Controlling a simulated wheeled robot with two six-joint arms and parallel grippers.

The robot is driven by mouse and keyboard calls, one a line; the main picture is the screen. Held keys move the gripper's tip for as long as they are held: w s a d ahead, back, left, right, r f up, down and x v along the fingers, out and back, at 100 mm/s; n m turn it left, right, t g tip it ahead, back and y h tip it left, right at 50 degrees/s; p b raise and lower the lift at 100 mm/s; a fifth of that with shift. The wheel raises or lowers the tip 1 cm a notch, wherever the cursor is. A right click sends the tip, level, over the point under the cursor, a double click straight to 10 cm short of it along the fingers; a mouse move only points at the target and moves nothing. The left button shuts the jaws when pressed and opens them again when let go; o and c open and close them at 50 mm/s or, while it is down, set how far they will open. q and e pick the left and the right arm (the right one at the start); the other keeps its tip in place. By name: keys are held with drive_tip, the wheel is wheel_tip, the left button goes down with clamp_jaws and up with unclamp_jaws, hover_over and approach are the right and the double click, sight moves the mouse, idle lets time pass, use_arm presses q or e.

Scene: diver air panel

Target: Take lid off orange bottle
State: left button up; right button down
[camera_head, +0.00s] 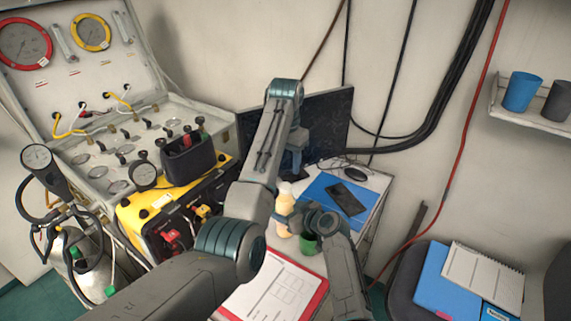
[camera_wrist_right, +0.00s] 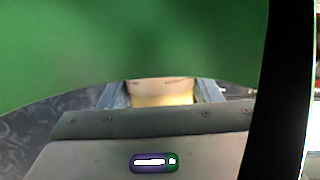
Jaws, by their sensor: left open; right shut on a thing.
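The pale orange bottle (camera_head: 284,229) stands upright on the desk in the head view, partly covered by my right gripper. Its pale top (camera_head: 284,188) shows above that gripper; I cannot make out a separate lid. My right gripper (camera_head: 284,212) is shut on the bottle. In the right wrist view, a yellowish part of the bottle (camera_wrist_right: 161,98) shows between the fingers. My left gripper (camera_head: 291,164) is open and points down just above the bottle, partly hidden by its own arm.
A green cup-like object (camera_head: 309,244) stands close beside the bottle; a blurred green surface (camera_wrist_right: 130,45) fills much of the wrist view. A dark tablet (camera_head: 347,197) lies on a blue sheet. A monitor (camera_head: 335,115) stands behind, a red clipboard (camera_head: 317,304) in front, a yellow case (camera_head: 131,215) to the left.

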sight(285, 186)
use_arm(q)
wheel_tip(285, 186, down, 8)
drive_tip(key=shift+r, duration=0.1)
idle(0.4)
drive_tip(key=c, duration=1)
drive_tip(key=shift+n, duration=1.4)
drive_tip(key=shift+r, duration=0.25)
drive_tip(key=shift+r, duration=0.85)
